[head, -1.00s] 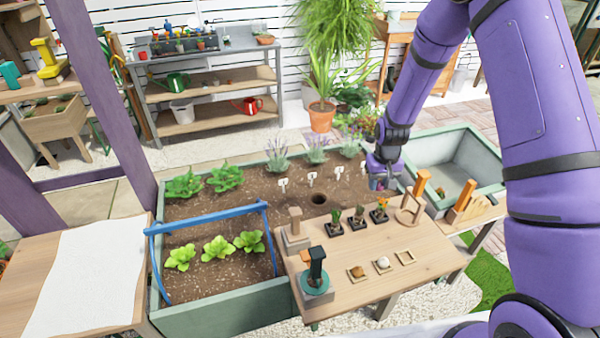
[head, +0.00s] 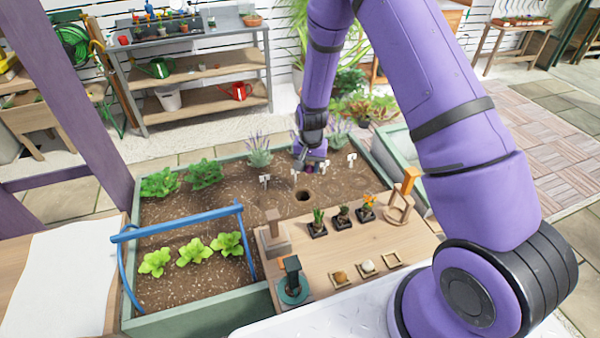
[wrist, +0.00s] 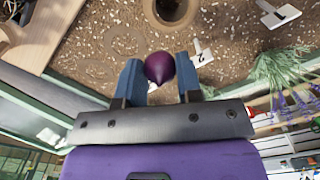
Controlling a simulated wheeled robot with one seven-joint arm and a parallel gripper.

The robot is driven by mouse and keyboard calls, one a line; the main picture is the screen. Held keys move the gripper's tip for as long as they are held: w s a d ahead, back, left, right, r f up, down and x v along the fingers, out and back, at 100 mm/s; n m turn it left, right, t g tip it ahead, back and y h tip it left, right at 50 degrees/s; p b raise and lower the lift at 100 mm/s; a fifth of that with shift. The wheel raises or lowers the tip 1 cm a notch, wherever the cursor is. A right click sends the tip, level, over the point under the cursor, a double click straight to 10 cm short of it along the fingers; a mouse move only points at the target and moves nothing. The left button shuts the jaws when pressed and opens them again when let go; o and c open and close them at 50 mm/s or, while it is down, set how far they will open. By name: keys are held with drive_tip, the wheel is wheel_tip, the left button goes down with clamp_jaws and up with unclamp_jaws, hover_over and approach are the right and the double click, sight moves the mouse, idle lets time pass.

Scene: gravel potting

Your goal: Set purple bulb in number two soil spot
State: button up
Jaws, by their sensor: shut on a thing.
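The purple bulb (wrist: 159,68) is held between the two blue fingers of my gripper (wrist: 158,78) in the wrist view. In the head view my gripper (head: 310,160) is above the soil bed, just behind and slightly right of a dark open hole (head: 303,195), with the bulb (head: 309,169) small below it. The hole also shows at the top of the wrist view (wrist: 172,8), apart from the bulb. White markers stand behind the spots; one marker (head: 265,180) is left of the hole, another (wrist: 201,53) is beside my gripper. Their numbers are too small to read surely.
Faint rings (wrist: 124,40) mark the soil beside the hole. Lavender (head: 259,152) grows along the back, near my gripper. A wooden table (head: 330,260) with small potted plants and tools stands in front. A blue hoop (head: 180,221) spans leafy plants at left.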

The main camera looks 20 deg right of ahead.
sight(303, 191)
drive_tip(key=shift+w+a+f+m, duration=0.1)
drive_tip(key=shift+a+f+m, duration=0.45)
drive_tip(key=shift+f, duration=1.15)
drive_tip(key=shift+s+a+f+m, duration=0.15)
drive_tip(key=shift+f+m, duration=0.85)
drive_tip(key=shift+f, duration=0.75)
drive_tip(key=shift+w+a+f+m, duration=0.15)
drive_tip(key=shift+a+f+m, duration=0.4)
drive_tip(key=shift+f, duration=1.15)
drive_tip(key=shift+d+f, duration=0.2)
drive_tip(key=shift+f, duration=0.5)
drive_tip(key=o, duration=1.2)
drive_tip(key=shift+o, duration=0.2)
wheel_tip(303, 191, up, 9)
